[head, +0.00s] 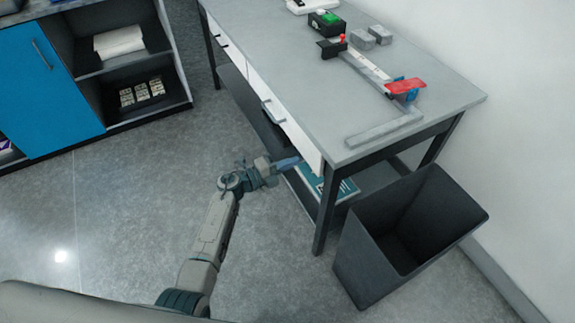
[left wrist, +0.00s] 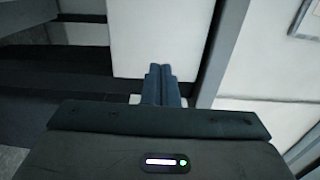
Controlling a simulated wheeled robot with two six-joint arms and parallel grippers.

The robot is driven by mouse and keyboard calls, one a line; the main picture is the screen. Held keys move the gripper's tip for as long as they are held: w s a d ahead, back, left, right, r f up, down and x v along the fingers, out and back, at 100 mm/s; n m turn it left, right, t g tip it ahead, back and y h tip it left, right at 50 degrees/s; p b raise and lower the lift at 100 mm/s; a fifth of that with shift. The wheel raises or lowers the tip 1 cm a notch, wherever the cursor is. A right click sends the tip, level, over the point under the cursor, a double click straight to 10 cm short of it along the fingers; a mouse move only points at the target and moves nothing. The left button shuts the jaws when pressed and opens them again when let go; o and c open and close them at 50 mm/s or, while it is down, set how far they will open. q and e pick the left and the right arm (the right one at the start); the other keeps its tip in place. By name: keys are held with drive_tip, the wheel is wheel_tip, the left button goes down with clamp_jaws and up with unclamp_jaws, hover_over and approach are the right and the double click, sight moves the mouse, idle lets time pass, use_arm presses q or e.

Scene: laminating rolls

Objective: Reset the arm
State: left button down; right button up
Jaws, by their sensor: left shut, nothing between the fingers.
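My left gripper (head: 288,163) reaches in from the lower left in the head view and is at the front of the grey table, close to its white drawer fronts and below the tabletop. Its two blue-grey fingers are together and empty. They also show side by side in the left wrist view (left wrist: 161,85), in front of a white panel (left wrist: 140,38). I cannot tell whether the fingertips touch the drawer front. My right gripper is not in view.
The grey table (head: 300,70) carries a device with a red part (head: 405,86), a green-and-black item (head: 325,22) and small grey blocks. A black bin (head: 375,262) stands by its near right leg. A cabinet with a blue door (head: 45,90) is at the left. The floor between is clear.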

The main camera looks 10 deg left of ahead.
use_arm(q)
drive_tip(key=v, duration=0.9)
drive_tip(key=s+a+f+n+t+y, duration=0.1)
drive_tip(key=s+a+f+n+y, duration=0.35)
drive_tip(key=f+n, duration=0.3)
drive_tip(key=s+a+f+n+t+y, duration=0.1)
drive_tip(key=s+a+f+n+y, duration=0.4)
drive_tip(key=f, duration=0.4)
drive_tip(key=s+a+f+n+y, duration=0.3)
drive_tip(key=a+f+n+y, duration=0.2)
drive_tip(key=f+n, duration=0.3)
drive_tip(key=s+a+f+n+g, duration=0.1)
drive_tip(key=s+f, duration=0.4)
drive_tip(key=s, duration=0.5)
drive_tip(key=s+f+n+g+y+p, duration=0.1)
drive_tip(key=s+f+n+g, duration=0.3)
drive_tip(key=s, duration=0.7)
drive_tip(key=s+a+f+n+g, duration=0.1)
drive_tip(key=s+f+n+g, duration=0.2)
drive_tip(key=s, duration=0.8)
wheel_tip(320, 180, down, 4)
drive_tip(key=g, duration=0.2)
drive_tip(key=shift+a+f+g+p, duration=0.2)
drive_tip(key=shift+a+g+p, duration=0.1)
drive_tip(key=shift+a, duration=0.05)
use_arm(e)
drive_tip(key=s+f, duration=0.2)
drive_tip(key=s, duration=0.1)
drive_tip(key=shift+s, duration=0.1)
